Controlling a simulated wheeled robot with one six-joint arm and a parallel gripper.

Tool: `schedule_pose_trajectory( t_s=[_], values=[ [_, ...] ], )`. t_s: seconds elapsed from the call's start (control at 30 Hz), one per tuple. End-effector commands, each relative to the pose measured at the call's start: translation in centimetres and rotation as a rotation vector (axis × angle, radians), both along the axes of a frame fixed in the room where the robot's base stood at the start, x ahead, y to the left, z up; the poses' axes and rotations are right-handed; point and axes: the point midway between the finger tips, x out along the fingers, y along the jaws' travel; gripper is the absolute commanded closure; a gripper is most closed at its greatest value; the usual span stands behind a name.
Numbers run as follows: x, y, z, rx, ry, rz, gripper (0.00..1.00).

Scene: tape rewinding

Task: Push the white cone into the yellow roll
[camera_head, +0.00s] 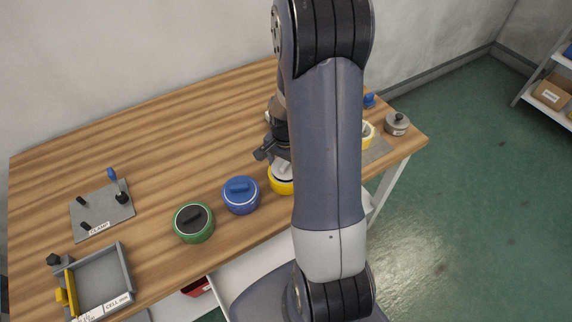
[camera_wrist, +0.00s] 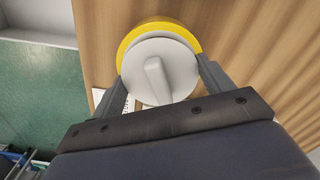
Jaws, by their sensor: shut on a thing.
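The yellow roll (camera_head: 281,187) stands on the wooden table near its front edge, partly hidden by my arm. In the wrist view the yellow roll (camera_wrist: 160,27) shows as an arc behind the white cone (camera_wrist: 160,62). The cone is a pale disc with a raised grip bar; it also shows at the roll's top in the head view (camera_head: 281,171). How deep it sits in the roll cannot be told. My gripper (camera_wrist: 159,68) has a finger on each side of the cone and is shut on it.
A blue roll (camera_head: 240,196) and a green roll (camera_head: 194,222) stand to the left. A clamp plate (camera_head: 101,211) and a grey tray (camera_head: 128,271) lie farther left. A pale yellow roll (camera_head: 367,136) and a grey weight (camera_head: 396,124) are right of my arm. The table's back left is clear.

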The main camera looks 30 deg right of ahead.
Motion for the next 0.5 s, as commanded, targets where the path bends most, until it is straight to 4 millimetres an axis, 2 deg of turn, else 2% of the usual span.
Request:
schedule_pose_trajectory(
  t_s=[0.03, 0.33, 0.37, 0.5],
  values=[
    [-0.19, 0.08, -0.77, 0.003, 0.005, 0.000, 0.47],
    [-0.37, 0.15, -1.18, 0.004, 0.009, 0.000, 0.47],
    [-0.38, 0.15, -1.20, 0.005, 0.010, -0.001, 0.22],
    [-0.39, 0.15, -1.27, 0.004, 0.009, -0.001, 0.11]
  ],
)
